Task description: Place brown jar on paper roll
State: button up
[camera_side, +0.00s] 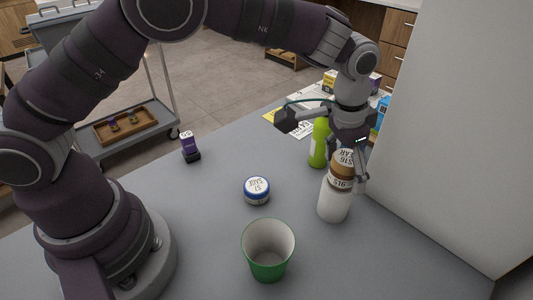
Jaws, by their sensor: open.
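The brown jar (343,170), with white labels on its top and side, stands upright on the white paper roll (333,207). The roll stands on end on the grey counter, right of the middle. My gripper (351,160) is directly above and around the upper part of the jar, pointing down. Its fingers are open, one at the right side of the jar. The other finger is partly hidden, and I cannot tell whether either touches the jar.
A lime-green bottle (319,143) stands close behind the jar and roll. A green cup (268,250), a blue-rimmed white tin (257,190) and a small purple bottle (190,147) stand on the counter (220,215). A pale wall panel (450,130) rises at right.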

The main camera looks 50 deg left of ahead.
aim_at(338, 160)
jog(key=r, duration=0.3)
jog(key=s+r, duration=0.1)
jog(key=r, duration=0.7)
jog(key=shift+s+a+r, duration=0.25)
jog(key=shift+a, duration=0.05)
jog(key=s+a+r+n+t, duration=0.2)
jog(key=s+a+r, duration=0.4)
jog(key=a, duration=0.4)
jog(key=s+a+f+n+t, duration=0.2)
jog(key=s+a+f, duration=0.3)
jog(key=s, duration=0.4)
jog(key=shift+f+y, duration=0.25)
jog(key=shift+y, duration=0.15)
